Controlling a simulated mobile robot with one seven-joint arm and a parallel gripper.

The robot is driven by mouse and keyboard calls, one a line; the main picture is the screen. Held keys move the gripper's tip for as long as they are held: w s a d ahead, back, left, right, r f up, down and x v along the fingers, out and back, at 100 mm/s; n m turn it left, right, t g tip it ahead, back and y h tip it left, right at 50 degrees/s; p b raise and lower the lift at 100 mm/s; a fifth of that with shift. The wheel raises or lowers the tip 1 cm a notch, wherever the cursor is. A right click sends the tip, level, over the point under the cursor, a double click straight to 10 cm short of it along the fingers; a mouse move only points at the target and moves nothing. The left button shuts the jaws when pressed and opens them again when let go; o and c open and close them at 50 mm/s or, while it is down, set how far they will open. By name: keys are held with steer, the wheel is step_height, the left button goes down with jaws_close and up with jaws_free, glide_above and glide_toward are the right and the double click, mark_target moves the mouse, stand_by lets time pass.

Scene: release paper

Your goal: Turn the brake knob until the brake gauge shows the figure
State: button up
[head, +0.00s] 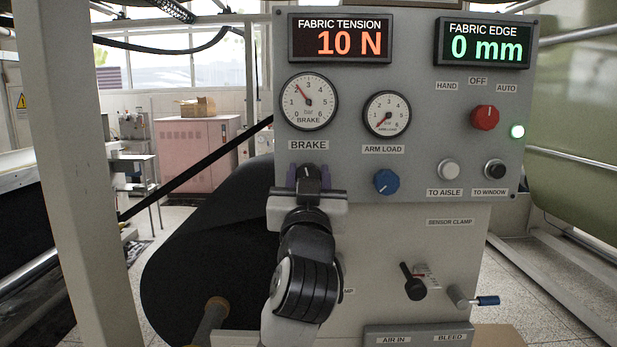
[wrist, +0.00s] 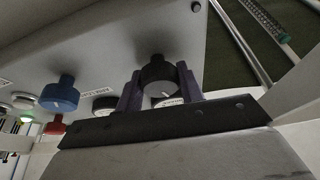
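The black brake knob (head: 309,174) is on the grey panel below the BRAKE label, partly hidden by my gripper (head: 309,184). In the wrist view the knob (wrist: 157,74) sits between the two purple fingers of my gripper (wrist: 160,88), one against each side; the gripper looks shut on it. A white mark shows on the knob. The brake gauge (head: 309,112), a white round dial marked 0 to 6 bar, is above the label. Its red needle points up and left, near the 2. The fabric tension display (head: 341,39) reads 10 N.
A blue knob (head: 386,182) is close to the right, below the arm load gauge (head: 387,122), whose needle is near 0. Farther right are a red selector (head: 484,117) and two push buttons. A black fabric roll (head: 205,250) is behind and left of my arm.

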steer(key=c, duration=0.4)
steer(key=shift+c, duration=0.2)
steer(key=shift+m+h, duration=0.4)
steer(key=shift+m, duration=0.1)
steer(key=m+h, duration=0.2)
steer(key=m, duration=0.3)
steer(key=m+g+h, duration=0.1)
steer(key=m, duration=0.1)
steer(key=m+g+h, duration=0.1)
steer(key=m, duration=0.2)
steer(key=shift+m+h, duration=0.3)
steer(key=shift+m, duration=0.3)
steer(key=o, duration=1)
